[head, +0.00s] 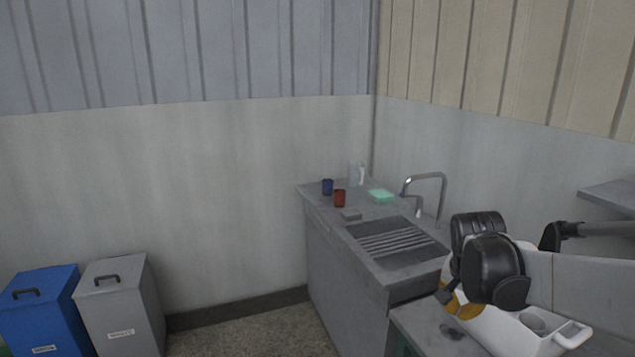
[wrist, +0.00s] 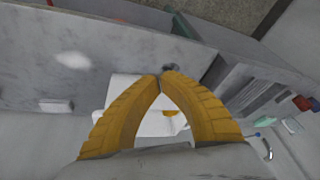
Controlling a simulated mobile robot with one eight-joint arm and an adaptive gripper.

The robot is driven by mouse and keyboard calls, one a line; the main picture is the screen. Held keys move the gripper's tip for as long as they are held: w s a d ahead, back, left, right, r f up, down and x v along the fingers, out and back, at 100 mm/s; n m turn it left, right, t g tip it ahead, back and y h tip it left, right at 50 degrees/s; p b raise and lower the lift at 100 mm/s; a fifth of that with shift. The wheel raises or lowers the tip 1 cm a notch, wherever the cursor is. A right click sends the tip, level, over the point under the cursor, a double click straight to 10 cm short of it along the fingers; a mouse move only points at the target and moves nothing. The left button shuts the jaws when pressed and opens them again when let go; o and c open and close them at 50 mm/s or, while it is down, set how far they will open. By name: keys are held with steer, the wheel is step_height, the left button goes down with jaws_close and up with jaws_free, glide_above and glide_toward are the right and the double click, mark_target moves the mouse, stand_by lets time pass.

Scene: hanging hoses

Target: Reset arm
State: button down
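My arm reaches in from the right in the head view. My gripper (head: 460,303) hangs over the counter beside the sink unit, mostly hidden behind my dark wrist joints. In the wrist view its two yellow fingers (wrist: 162,77) bow outward and their tips meet. Nothing shows pinched between the tips. A white object (wrist: 122,92) lies beyond the fingers, seen past and between them. In the head view a white container with a handle (head: 570,336) stands below my arm, partly covered by it.
A sink unit (head: 345,275) with a ridged drainer (head: 395,240) and tap (head: 441,180) stands ahead. Blue (head: 42,312) and grey (head: 122,308) bins stand left. A shelf (head: 612,196) juts out right.

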steer(key=s+a+r+n+t+y, duration=0.1)
steer(key=s+a+n, duration=0.3)
steer(key=s, duration=0.5)
steer(key=s+a+r+n+t+y, duration=0.1)
steer(key=s+a+n, duration=0.3)
steer(key=s+a, duration=0.4)
steer(key=shift+s+n+t, duration=0.4)
steer(key=shift+s+t, duration=0.3)
steer(key=shift+s, duration=0.4)
steer(key=shift+a, duration=0.1)
